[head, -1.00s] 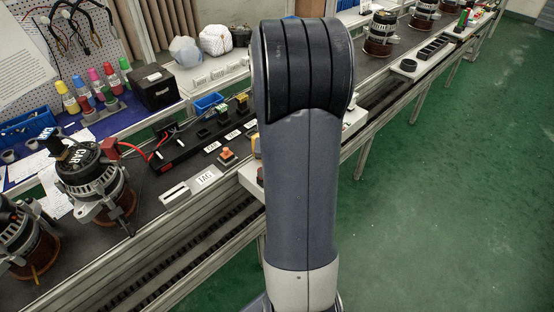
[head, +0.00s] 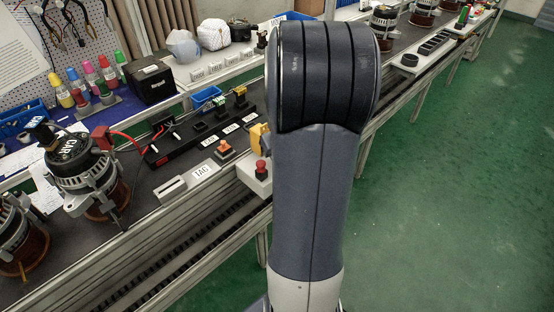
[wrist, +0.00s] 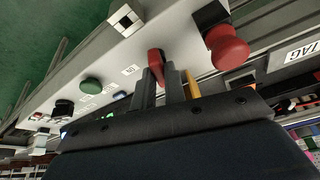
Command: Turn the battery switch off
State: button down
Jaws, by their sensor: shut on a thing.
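In the wrist view a red handle (wrist: 155,59), which looks like the battery switch, sits on a light grey panel (wrist: 186,33). My gripper (wrist: 160,80) has its two dark fingers on either side of the handle and is shut on it. In the head view my arm hides the gripper and the switch.
A red mushroom button (wrist: 228,47) is close to the right of my fingers. A green button (wrist: 90,86) and a black knob (wrist: 63,107) are to the left.

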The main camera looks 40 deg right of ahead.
jog(key=shift+d+n+y+b, duration=0.1)
jog(key=shift+n+y+b, duration=0.5)
jog(key=shift+n+b, duration=1)
jog(key=c, duration=1.5)
grip_release()
jog(key=shift+o, duration=0.2)
jog(key=p+v, duration=0.1)
jog(key=v, duration=0.9)
jog(key=shift+s+r, duration=0.3)
jog(key=shift+r, duration=0.05)
jog(key=b+x, duration=0.1)
jog(key=x, duration=1)
jog(key=shift+w, duration=0.15)
jog(key=shift+r, duration=0.1)
